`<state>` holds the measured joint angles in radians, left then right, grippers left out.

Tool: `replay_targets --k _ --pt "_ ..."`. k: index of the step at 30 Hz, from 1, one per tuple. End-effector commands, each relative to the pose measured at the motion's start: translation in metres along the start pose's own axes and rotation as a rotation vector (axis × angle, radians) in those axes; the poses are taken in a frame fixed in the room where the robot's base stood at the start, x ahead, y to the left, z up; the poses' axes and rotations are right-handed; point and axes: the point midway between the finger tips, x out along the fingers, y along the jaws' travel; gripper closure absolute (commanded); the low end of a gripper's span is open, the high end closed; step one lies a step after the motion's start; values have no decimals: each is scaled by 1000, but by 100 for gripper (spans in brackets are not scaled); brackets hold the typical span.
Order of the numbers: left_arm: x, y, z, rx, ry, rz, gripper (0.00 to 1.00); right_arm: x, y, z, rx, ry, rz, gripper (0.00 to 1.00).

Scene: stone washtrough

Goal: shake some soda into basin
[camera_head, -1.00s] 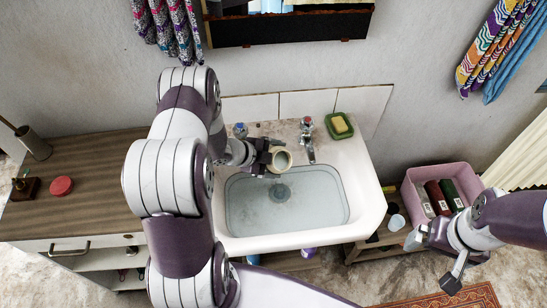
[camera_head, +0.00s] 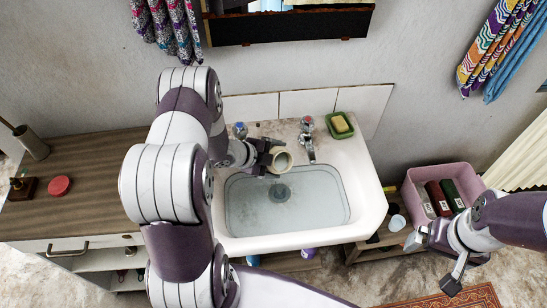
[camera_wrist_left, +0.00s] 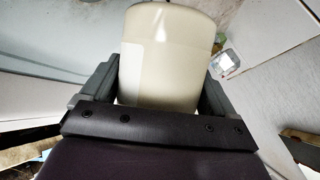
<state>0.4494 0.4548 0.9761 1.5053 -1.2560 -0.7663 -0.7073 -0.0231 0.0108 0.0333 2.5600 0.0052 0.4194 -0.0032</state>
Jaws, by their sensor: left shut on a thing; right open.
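The cream soda container (camera_head: 283,161) is held above the back left part of the white basin (camera_head: 372,208), with its round end facing up toward the head camera. It looks tilted, though the amount is hard to tell. My left gripper (camera_head: 268,158) is shut on the container. In the left wrist view the container (camera_wrist_left: 165,60) sits between both fingers, with a pale label on its side. The basin holds clear bluish water (camera_head: 305,205) over a dark drain. No falling powder can be made out. My right gripper (camera_head: 433,262) is open and empty, right of the basin.
A green soap dish (camera_head: 340,125) with yellow soap and a tap (camera_head: 308,140) stand on the basin's back ledge. A wooden cabinet (camera_head: 95,200) is at left. A pink crate (camera_head: 415,178) with bottles is at right, near my right gripper.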

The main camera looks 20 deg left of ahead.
Motion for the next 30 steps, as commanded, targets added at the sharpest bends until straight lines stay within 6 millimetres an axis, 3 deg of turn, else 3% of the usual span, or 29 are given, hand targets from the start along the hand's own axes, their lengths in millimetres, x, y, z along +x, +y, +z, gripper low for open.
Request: replay_targets --k 30 --pt "2 1 0 40 -30 -18 62 9 0 1 0 0 0 0"
